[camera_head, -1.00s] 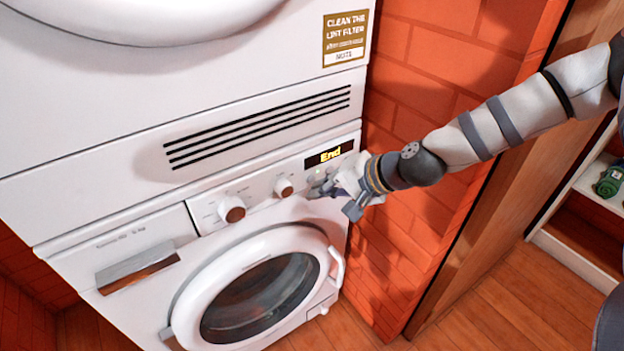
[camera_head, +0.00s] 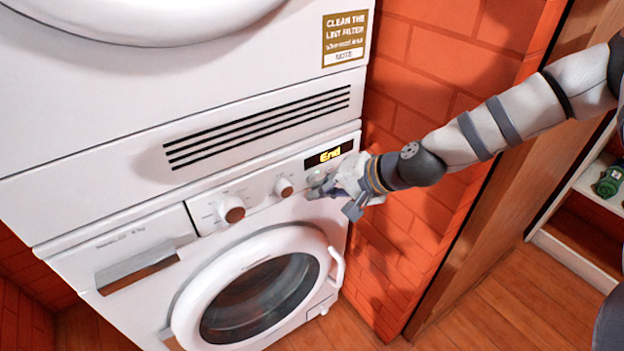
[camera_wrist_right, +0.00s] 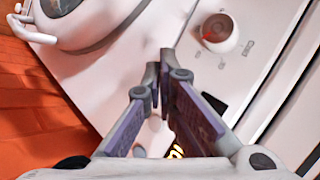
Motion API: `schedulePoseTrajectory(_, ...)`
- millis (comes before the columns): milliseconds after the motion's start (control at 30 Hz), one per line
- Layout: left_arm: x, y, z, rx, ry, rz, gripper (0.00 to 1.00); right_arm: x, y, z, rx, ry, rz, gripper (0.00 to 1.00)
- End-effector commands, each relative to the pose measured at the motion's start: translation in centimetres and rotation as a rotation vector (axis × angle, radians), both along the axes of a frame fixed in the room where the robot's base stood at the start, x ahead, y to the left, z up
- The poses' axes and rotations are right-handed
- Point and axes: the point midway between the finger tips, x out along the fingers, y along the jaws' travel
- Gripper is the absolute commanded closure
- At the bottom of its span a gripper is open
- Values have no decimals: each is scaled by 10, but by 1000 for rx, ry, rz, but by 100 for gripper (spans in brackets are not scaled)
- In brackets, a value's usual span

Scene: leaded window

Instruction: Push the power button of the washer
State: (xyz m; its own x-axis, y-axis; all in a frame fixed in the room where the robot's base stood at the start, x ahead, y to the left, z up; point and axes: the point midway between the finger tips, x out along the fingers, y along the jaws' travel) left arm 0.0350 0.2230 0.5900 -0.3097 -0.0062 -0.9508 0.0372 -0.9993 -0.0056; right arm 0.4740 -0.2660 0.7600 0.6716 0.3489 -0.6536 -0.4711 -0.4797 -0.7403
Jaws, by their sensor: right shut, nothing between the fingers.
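The white washer (camera_head: 120,225) stands below a dryer, with its round door at the front. Its control panel has a large knob (camera_head: 232,210), a smaller knob (camera_head: 284,187) and a lit display (camera_head: 328,154) reading "End". My right gripper (camera_head: 314,190) is shut and empty at the panel's right part, just below the display. It covers the small buttons there, so I cannot make out the power button or tell whether the fingertips touch it. In the right wrist view the fingers (camera_wrist_right: 160,75) point along the panel, with a knob (camera_wrist_right: 217,30) beyond them. My left gripper is not in view.
The dryer (camera_head: 100,110) above carries a vent and a lint filter label (camera_head: 345,40). A brick wall (camera_head: 440,60) is close on the right, behind my right arm. The round washer door (camera_head: 215,285) bulges out below the panel.

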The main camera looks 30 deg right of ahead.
Motion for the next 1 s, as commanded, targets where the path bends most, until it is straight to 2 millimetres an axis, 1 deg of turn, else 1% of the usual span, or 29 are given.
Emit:
schedulePoseTrajectory(200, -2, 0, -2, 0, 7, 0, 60, 8, 1, -1, -2, 1, 0, 100)
schedulePoseTrajectory(733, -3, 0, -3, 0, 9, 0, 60, 11, 1, 0, -1, 1, 0, 100)
schedulePoseTrajectory(867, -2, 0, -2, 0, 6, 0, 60, 10, 1, 0, 0, 0, 0, 100)
schedulePoseTrajectory(1000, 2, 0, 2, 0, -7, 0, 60, 4, 0, 3, 0, -3, -1, 100)
